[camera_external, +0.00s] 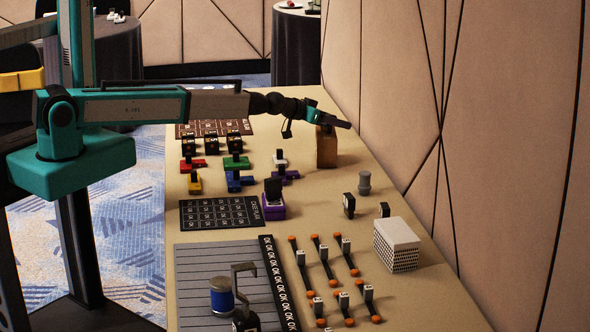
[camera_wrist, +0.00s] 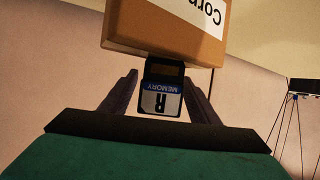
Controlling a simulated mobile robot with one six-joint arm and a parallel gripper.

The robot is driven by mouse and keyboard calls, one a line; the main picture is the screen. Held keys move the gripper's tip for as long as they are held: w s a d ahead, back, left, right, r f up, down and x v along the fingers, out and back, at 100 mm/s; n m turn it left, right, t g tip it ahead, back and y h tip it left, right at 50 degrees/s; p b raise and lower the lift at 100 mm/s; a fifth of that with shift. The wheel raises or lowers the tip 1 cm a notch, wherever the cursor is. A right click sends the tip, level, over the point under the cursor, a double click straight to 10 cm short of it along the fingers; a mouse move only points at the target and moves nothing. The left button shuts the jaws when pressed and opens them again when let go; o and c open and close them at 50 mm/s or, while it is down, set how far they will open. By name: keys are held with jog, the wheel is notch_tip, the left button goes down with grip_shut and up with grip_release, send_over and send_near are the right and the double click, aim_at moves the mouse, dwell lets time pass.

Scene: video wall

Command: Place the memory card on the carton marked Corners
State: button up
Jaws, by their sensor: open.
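A brown carton (camera_wrist: 165,30) with a white label, partly cut off by the frame and reading "Cor…", fills the top of the wrist view. In the external view the carton (camera_external: 327,151) stands at the far right of the long table, by the wall. The memory card (camera_wrist: 160,102), black with a white and blue label, overlaps the carton's near edge; I cannot tell whether it touches it. My gripper (camera_wrist: 162,78) is open, with a finger on each side of the card and gaps visible. In the external view my gripper (camera_external: 335,120) is at the carton's top; the card cannot be made out there.
Small coloured stands (camera_external: 238,162) with black pieces are left of the carton. A grey cylinder (camera_external: 364,183) and a white stacked block (camera_external: 397,244) lie nearer the camera. The panelled wall (camera_external: 450,120) runs close along the table's right side.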

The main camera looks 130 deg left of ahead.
aim_at(324, 125)
jog(key=b+v, duration=0.2)
jog(key=v, duration=1)
jog(key=shift+b, duration=0.3)
jog(key=shift+w+a, duration=0.1)
dwell(0.7)
jog(key=shift+p+x, duration=0.75)
jog(key=shift+x, duration=2.8)
